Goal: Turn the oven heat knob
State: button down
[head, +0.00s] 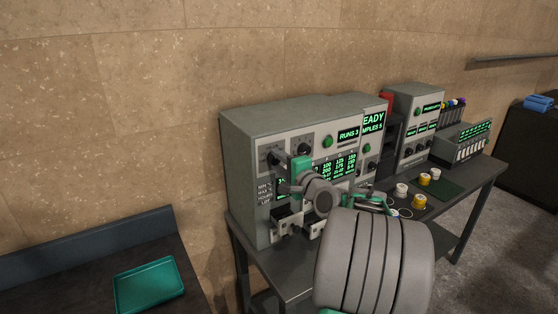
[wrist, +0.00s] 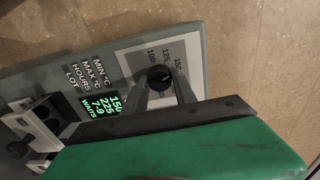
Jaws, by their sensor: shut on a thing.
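The oven (head: 240,140) is a big grey box with a front panel on the bench. In the wrist view a dark round heat knob (wrist: 159,77) sits on a pale plate marked 100, 125 and 150. In the head view this knob (head: 271,157) is at the panel's upper left, partly hidden by my gripper (head: 279,159). In the wrist view the two grey fingers of my gripper (wrist: 160,83) close on the knob from both sides. The knob's pointer is too small to read surely.
A second dark knob (head: 305,150) and a green button (head: 327,142) are to the right on the panel. Screens and small fixtures (head: 287,224) are below. Several yellow and white pots (head: 418,201) stand on the bench. A green tray (head: 149,284) lies on a table at lower left.

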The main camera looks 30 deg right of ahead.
dwell(0.4)
jog(key=c, duration=1)
grip_release()
jog(key=s+b, duration=0.2)
jog(key=s, duration=0.5)
jog(key=shift+s+a+r+b, duration=0.2)
jog(key=shift+s+a+b, duration=0.1)
jog(key=shift+s+b, duration=0.1)
